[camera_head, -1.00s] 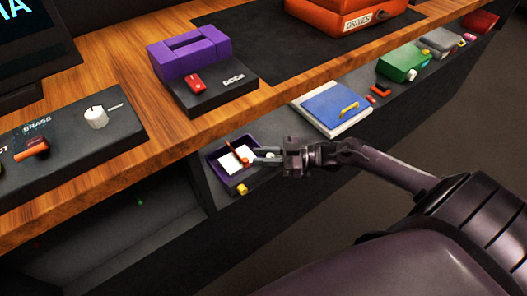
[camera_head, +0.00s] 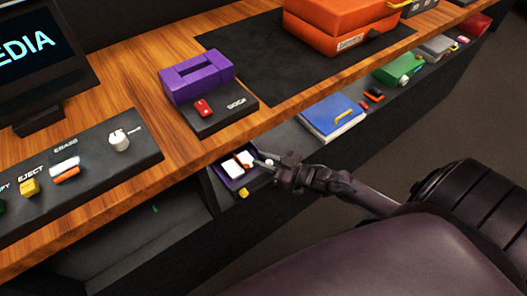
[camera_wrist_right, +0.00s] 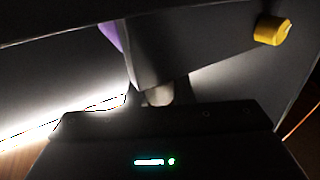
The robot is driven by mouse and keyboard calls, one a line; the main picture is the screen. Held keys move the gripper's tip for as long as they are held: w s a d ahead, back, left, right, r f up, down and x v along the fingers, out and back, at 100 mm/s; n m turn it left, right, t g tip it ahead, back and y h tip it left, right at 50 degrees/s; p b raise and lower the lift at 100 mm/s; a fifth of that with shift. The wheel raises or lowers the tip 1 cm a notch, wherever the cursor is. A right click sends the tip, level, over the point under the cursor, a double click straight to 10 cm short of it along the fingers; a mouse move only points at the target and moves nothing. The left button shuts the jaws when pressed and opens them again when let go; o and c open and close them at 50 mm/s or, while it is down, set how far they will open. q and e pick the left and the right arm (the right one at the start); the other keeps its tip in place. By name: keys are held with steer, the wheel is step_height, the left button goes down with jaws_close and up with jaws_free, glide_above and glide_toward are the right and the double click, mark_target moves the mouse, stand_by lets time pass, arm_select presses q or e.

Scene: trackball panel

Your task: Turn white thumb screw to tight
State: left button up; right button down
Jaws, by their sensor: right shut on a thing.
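My right gripper (camera_head: 264,160) is at the purple-edged tray unit on the low shelf, at its right side. In the right wrist view its fingers are shut on a small pale knob (camera_wrist_right: 158,95), which looks like the white thumb screw. Most of the knob is hidden by the fingers and shadow, so its turn angle cannot be told. In the head view a small white bit of the screw (camera_head: 269,163) shows by the fingertips. My left gripper is in neither view.
The purple tray (camera_head: 228,178) holds white and red pieces. A yellow knob (camera_head: 243,193) sits at its front and shows in the wrist view (camera_wrist_right: 272,30). A blue-topped box (camera_head: 330,113) stands to the right. The wooden desk edge (camera_head: 190,143) is above the shelf.

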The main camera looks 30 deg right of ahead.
steer(key=m+t+h+p, duration=0.1)
steer(key=h, duration=0.1)
steer(key=m+t+h+p, duration=0.1)
steer(key=m+h, duration=0.1)
steer(key=h, duration=0.1)
steer(key=m+h+p, duration=0.2)
steer(key=shift+w+d+t+h, duration=0.1)
steer(key=shift+d+t+h, duration=0.2)
steer(key=shift+t, duration=0.1)
arm_select(q)
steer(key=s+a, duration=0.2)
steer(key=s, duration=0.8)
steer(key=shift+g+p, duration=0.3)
steer(key=shift+p, duration=0.05)
arm_select(e)
steer(key=shift+d+m+h, duration=0.15)
steer(key=shift+m+h, duration=0.65)
steer(key=shift+h, duration=0.3)
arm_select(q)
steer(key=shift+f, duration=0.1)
arm_select(e)
steer(key=shift+d+f, duration=0.1)
steer(key=c, duration=1.3)
jaws_free()
steer(key=shift+o, duration=0.2)
steer(key=s, duration=0.7)
steer(key=shift+s, duration=0.4)
